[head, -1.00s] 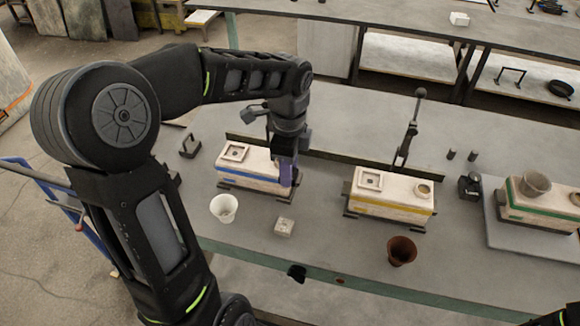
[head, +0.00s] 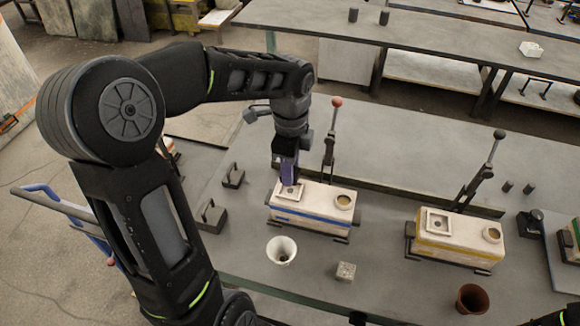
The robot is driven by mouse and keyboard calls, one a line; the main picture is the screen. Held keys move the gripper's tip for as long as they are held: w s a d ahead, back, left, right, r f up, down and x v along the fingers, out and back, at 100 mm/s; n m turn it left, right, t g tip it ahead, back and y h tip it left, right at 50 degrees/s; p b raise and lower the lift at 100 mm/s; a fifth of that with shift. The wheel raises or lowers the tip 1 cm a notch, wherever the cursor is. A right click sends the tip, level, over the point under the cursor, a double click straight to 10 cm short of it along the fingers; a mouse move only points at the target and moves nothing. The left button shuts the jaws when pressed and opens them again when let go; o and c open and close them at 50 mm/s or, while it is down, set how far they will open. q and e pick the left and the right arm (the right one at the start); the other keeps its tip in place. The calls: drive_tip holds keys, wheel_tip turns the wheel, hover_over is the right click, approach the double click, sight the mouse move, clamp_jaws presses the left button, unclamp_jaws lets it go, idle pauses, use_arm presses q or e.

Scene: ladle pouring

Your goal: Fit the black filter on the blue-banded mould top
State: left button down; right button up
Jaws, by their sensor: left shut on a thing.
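The blue-banded mould (head: 312,208) is a pale block on the table, with a square-rimmed opening (head: 291,192) at its left end and a round cup (head: 344,201) at its right end. My left gripper (head: 289,183) points down at the square opening, its fingertips at or just above it; I cannot tell whether they touch. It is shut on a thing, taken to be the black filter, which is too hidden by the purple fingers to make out. My right gripper is not in view.
A yellow-banded mould (head: 459,241) stands to the right. A white cup (head: 281,252), a small pale block (head: 346,271) and a brown cup (head: 472,299) stand in front. A red-knobbed lever clamp (head: 331,137) rises behind the blue-banded mould. Black brackets (head: 211,215) lie left.

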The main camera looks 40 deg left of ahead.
sight(290, 192)
use_arm(q)
drive_tip(key=shift+f+b, duration=1.1)
drive_tip(key=shift+f, duration=0.35)
drive_tip(key=shift+f+b, duration=0.5)
drive_tip(key=shift+f, duration=0.3)
idle(0.3)
drive_tip(key=shift+s+d+f, duration=0.1)
drive_tip(key=shift+f, duration=0.1)
idle(0.3)
